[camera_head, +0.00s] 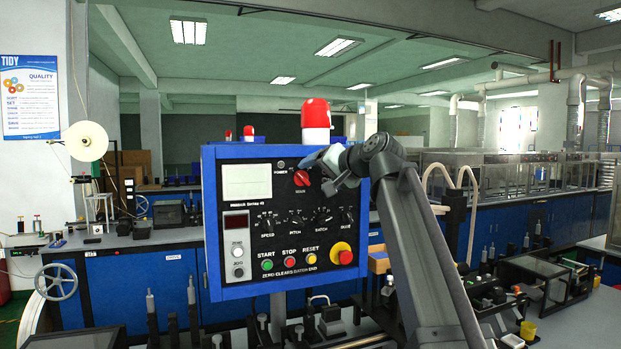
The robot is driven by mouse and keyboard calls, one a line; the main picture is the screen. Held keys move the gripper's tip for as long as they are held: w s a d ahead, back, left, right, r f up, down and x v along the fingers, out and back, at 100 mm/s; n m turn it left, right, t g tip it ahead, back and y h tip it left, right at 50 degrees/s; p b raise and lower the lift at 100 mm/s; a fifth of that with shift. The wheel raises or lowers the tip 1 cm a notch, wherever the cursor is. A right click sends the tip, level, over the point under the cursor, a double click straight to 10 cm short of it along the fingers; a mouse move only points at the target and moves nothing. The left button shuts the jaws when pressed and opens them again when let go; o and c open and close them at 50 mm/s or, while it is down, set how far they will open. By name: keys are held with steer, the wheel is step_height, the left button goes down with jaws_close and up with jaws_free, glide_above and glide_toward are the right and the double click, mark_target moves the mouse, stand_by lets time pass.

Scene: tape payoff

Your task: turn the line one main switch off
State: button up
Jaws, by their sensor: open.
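A blue-framed control panel (213,235) with a black face stands in the middle of the view. Its red rotary main switch (301,177) sits near the top right of the face, above a small label that seems to read MAIN. The knob looks tilted, but its exact setting is too small to read. My gripper (314,160) is open just up and right of the main switch, at the panel's upper edge. Its fingertips are small and partly merge with the panel, so I cannot tell whether they touch the knob. My arm covers the panel's right edge.
Below the switch are a row of black knobs (293,217), green start (267,265), red stop (289,262) and yellow reset (312,259) buttons, and a large red emergency button (342,254). A red beacon (316,115) stands above the panel. Benches with equipment lie around it.

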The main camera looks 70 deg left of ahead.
steer(key=v, duration=0.9)
stand_by(0.3)
